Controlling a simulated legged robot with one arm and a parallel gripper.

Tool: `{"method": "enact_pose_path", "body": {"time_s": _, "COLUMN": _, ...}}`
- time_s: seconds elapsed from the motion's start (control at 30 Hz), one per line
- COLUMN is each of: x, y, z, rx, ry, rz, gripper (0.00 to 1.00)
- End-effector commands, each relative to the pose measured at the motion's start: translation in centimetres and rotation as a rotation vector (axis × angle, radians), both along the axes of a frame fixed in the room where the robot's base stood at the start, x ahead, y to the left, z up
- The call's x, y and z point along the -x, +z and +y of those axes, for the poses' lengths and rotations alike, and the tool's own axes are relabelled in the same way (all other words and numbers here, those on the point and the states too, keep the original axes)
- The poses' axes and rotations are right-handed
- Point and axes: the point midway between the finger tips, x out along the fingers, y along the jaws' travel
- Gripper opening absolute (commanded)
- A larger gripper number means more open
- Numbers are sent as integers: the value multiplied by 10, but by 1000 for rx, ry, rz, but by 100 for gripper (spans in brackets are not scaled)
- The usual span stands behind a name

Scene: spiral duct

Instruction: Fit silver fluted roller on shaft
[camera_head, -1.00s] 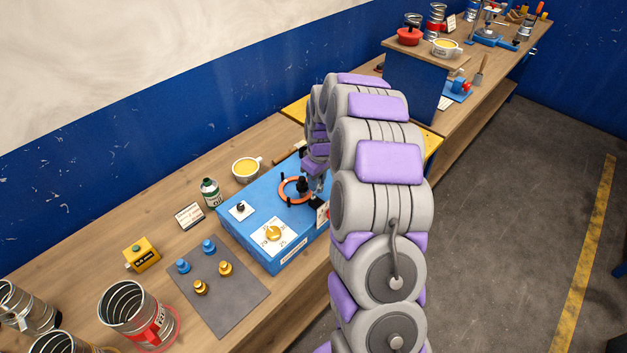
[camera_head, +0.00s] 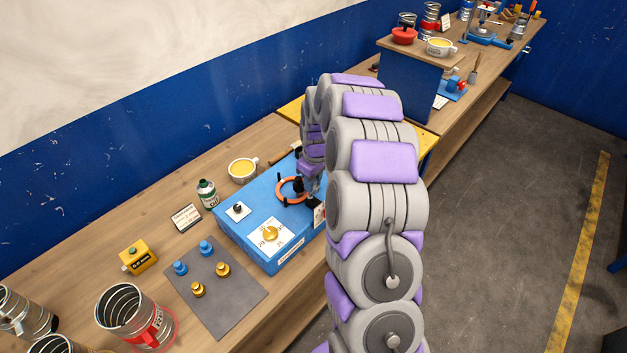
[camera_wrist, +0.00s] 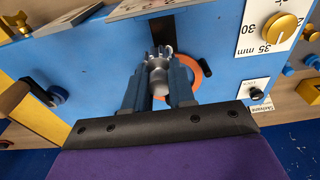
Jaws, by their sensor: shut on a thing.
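In the wrist view, my gripper (camera_wrist: 160,88) is shut on the silver fluted roller (camera_wrist: 158,68), which sits between the two dark fingers with its toothed end pointing away from me. The roller is in front of the blue machine (camera_wrist: 105,68), near an orange ring (camera_wrist: 206,68) partly hidden behind the right finger. I cannot tell whether the roller touches the machine. No shaft can be made out clearly; the roller and fingers may hide it. In the head view, the blue machine (camera_head: 262,222) stands on the bench, and my arm covers its right side and most of the gripper.
A grey mat (camera_head: 222,300) with blue and yellow rollers lies left of the machine.

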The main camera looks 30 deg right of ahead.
Motion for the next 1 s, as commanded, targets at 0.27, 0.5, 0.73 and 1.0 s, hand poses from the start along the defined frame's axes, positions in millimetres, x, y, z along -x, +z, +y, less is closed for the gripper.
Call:
{"method": "enact_pose_path", "body": {"time_s": 0.27, "x": 0, "y": 0, "z": 0, "rx": 0, "ry": 1, "rz": 0, "gripper": 0}}
{"method": "enact_pose_path", "body": {"time_s": 0.5, "x": 0, "y": -2, "z": 4, "rx": -1, "ry": 1, "rz": 0, "gripper": 0}}
{"method": "enact_pose_path", "body": {"time_s": 0.73, "x": -1, "y": -2, "z": 5, "rx": -1, "ry": 0, "rz": -1, "gripper": 0}}
{"method": "enact_pose_path", "body": {"time_s": 1.0, "x": -1, "y": -3, "z": 6, "rx": 0, "ry": 0, "rz": 0, "gripper": 0}}
